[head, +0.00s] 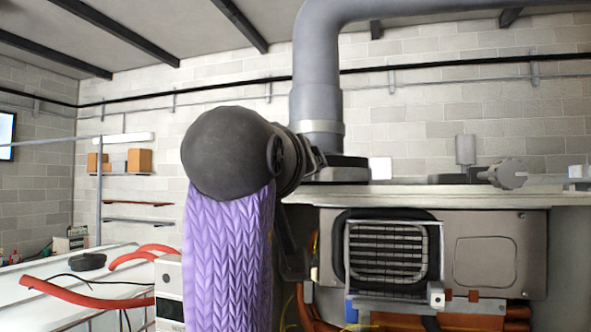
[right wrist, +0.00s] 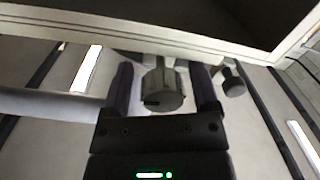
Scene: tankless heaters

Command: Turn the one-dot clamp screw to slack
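In the right wrist view my right gripper (right wrist: 162,70) is open. Its two dark fingers stand on either side of a grey round knob with a dark notch (right wrist: 164,88), with a gap visible on both sides. A smaller dark knob (right wrist: 233,82) sits to the right, outside the fingers. I see no dot marks, so I cannot tell which is the one-dot clamp screw. In the head view the heater (head: 495,220) stands at the right with its front open. Neither gripper's fingers can be made out there.
A grey flue pipe (head: 316,85) rises from the heater top, which also carries a grey round fitting (head: 510,173). My arm, with a dark ball joint and purple ribbed cover, hides the area left of the heater. Red hoses (head: 90,298) lie at the white bench (head: 40,298).

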